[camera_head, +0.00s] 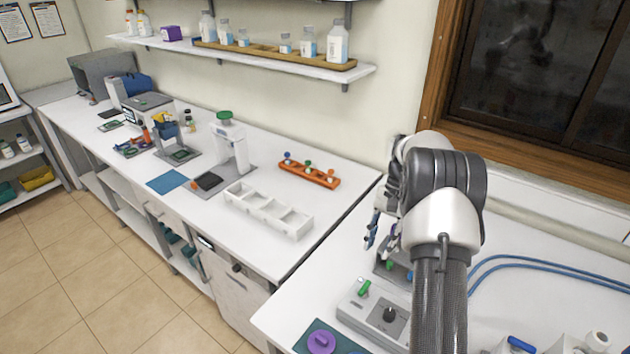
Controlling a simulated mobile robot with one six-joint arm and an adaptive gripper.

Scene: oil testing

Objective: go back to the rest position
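My arm rises from the bottom right of the view and bends over the right-hand worktop (300,300). My gripper (380,236) points down beside the arm, above the worktop near a grey device with a green knob. Its fingers are small and partly covered by the arm, so I cannot tell whether they are apart or closed. I cannot make out anything held in it.
A grey control box (375,313) with a green lever stands below the gripper. A white compartment tray (268,210) and an orange rack (309,174) are on the left bench. Blue tubes (540,262) lie to the right. A window is behind the arm.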

